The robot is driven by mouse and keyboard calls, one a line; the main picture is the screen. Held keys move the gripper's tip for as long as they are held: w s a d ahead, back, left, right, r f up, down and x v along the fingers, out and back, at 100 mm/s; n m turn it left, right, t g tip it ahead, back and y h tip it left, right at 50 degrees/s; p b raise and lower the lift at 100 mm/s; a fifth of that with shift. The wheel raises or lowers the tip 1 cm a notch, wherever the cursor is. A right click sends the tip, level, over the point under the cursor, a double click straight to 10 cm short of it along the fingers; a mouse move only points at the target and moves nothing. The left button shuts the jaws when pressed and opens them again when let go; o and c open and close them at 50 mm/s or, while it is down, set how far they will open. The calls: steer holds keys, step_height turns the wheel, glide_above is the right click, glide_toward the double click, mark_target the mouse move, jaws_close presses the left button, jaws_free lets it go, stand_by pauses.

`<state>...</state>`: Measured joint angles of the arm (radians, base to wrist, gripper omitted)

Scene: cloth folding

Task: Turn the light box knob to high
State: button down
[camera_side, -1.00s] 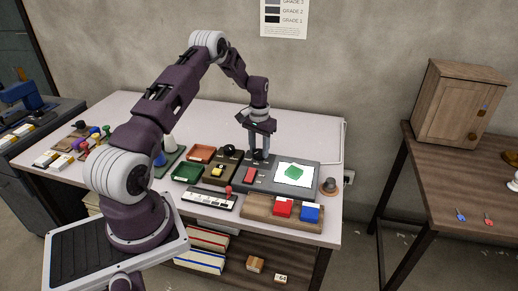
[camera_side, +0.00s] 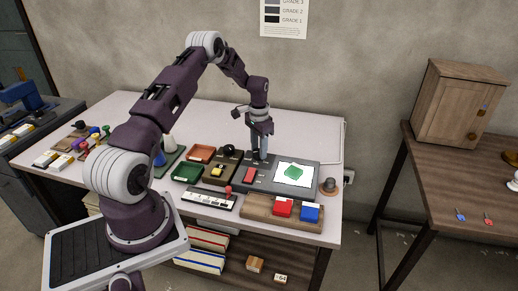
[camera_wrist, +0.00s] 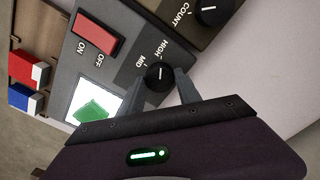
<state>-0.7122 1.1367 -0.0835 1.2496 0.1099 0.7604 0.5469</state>
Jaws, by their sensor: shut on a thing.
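The light box (camera_side: 311,168) is a grey unit on the table with a lit white panel and a green piece on it. Its black knob (camera_wrist: 158,75) shows in the wrist view, with a white pointer line and the labels HIGH and MID above and to its left. The pointer line stands nearly upright in that view, towards the HIGH label. My gripper (camera_wrist: 167,82) is shut on the knob, one finger on each side. In the side view my gripper (camera_side: 260,155) points down and hides the knob.
A red ON/OFF rocker switch (camera_wrist: 96,35) sits on the light box. Another black knob (camera_wrist: 208,10), by the label COUNT, is close by. Red and blue blocks (camera_side: 283,208) stand on a wooden tray in front. Green and rust trays (camera_side: 187,172) lie to the left.

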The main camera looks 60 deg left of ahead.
steer(key=c, duration=0.8)
jaws_free()
steer(key=shift+c, duration=0.2)
step_height(320, 180, up, 7)
steer(key=shift+r, duration=0.1)
